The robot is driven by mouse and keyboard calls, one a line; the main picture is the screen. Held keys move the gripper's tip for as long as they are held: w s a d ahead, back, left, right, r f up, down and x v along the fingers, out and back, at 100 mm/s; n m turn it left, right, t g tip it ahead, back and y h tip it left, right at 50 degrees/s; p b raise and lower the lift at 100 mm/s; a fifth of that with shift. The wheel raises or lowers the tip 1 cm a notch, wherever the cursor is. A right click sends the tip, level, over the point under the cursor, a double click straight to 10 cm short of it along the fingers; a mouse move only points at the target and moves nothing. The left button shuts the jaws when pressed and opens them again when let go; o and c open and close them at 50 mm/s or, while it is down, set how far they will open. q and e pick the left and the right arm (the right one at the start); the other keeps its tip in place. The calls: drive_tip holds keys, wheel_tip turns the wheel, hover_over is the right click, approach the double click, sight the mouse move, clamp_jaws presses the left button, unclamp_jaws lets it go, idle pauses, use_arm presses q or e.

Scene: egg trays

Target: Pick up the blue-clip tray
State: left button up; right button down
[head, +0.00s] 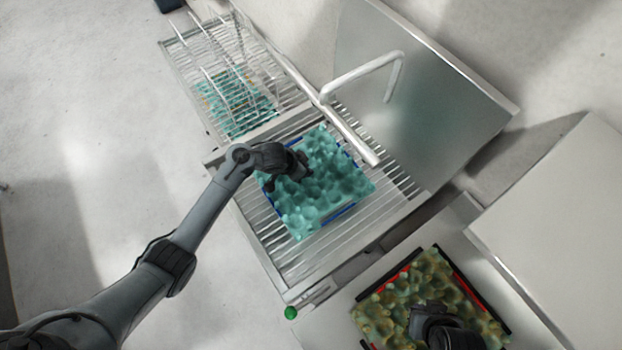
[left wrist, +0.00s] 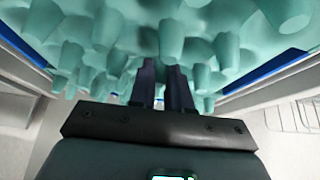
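The blue-clip tray (head: 345,183) is a teal, bumpy egg tray with blue strips along its edges. It lies on the slatted metal rack in the middle of the head view. My left gripper (head: 296,172) is over the upper left part of this tray. In the left wrist view the tray (left wrist: 110,25) fills the top, with a blue strip (left wrist: 268,68) at the right. The left fingers (left wrist: 163,75) are close together with a narrow gap, their tips among the tray's knobs. I cannot tell whether they hold it.
A tray with red and black edges (head: 392,308) lies at the lower right, with my right gripper (head: 435,322) over it. A bent white pipe (head: 365,72) rises beside the blue-clip tray. A wire rack (head: 205,75) stands at the upper left.

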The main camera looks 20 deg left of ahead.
use_arm(q)
clamp_jaws()
drive_tip(key=shift+r, duration=0.15)
drive_tip(key=shift+r, duration=0.55)
drive_tip(key=r, duration=0.1)
drive_tip(key=r+p, duration=0.1)
drive_tip(key=r, duration=0.1)
drive_tip(key=shift+d+r, duration=0.15)
drive_tip(key=shift+d, duration=0.1)
drive_tip(key=s+d+r+p, duration=0.2)
drive_tip(key=s+d+r, duration=0.3)
drive_tip(key=d, duration=0.5)
drive_tip(key=shift+r, duration=0.7)
